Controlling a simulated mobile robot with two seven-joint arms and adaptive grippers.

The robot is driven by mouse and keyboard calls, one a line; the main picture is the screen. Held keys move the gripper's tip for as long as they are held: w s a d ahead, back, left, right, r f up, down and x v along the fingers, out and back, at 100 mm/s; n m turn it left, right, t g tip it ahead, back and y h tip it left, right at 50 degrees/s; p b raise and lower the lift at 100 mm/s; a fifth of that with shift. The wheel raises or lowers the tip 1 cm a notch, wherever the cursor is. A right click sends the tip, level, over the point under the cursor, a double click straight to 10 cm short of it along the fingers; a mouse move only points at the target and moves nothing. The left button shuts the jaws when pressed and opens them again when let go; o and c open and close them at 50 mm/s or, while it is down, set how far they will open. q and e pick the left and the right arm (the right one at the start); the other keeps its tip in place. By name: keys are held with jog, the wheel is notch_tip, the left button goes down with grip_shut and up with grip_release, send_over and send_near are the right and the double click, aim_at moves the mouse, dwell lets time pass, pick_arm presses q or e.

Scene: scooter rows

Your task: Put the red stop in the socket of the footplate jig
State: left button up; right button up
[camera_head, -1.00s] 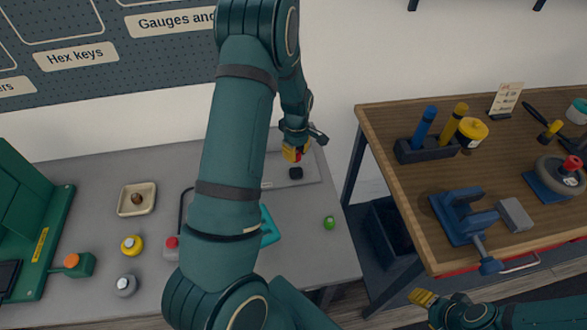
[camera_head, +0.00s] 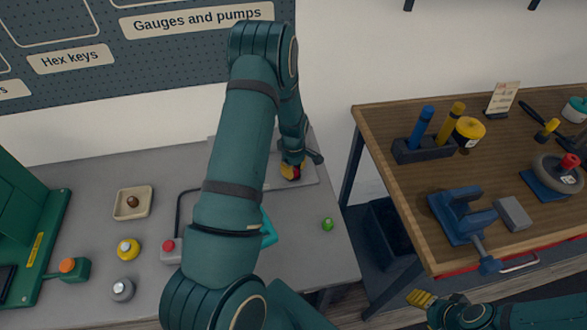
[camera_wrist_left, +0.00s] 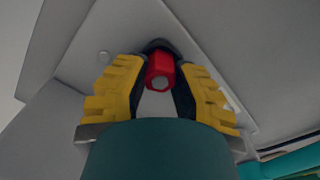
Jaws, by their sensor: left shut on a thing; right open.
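My left gripper (camera_head: 292,172) is shut on the red stop (camera_wrist_left: 159,68), which sits between its yellow fingertips in the left wrist view. The grey plate of the footplate jig (camera_head: 309,172) lies at the back right of the grey bench. In the left wrist view the dark socket (camera_wrist_left: 157,44) shows right behind the red stop. The stop is at the socket, but I cannot tell how far in it is. In the head view the gripper hides the socket. My right gripper (camera_head: 421,299) is open and empty at the bottom right, away from the jig.
On the grey bench (camera_head: 90,220) are a beige tray (camera_head: 133,203), a yellow-topped object (camera_head: 128,249), a grey knob (camera_head: 122,289), a red-buttoned box (camera_head: 169,247) and a green object (camera_head: 327,224). A wooden workbench (camera_head: 385,125) with a blue vise (camera_head: 462,217) stands to the right.

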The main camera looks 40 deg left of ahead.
aim_at(294, 169)
pick_arm(q)
jog(key=o, duration=0.9)
jog(key=shift+r+p, duration=0.25)
jog(key=shift+p, duration=0.05)
notch_tip(294, 169, up, 12)
jog(key=shift+f+p, duration=0.1)
jog(key=shift+p, duration=0.3)
jog(key=shift+d+f, duration=0.1)
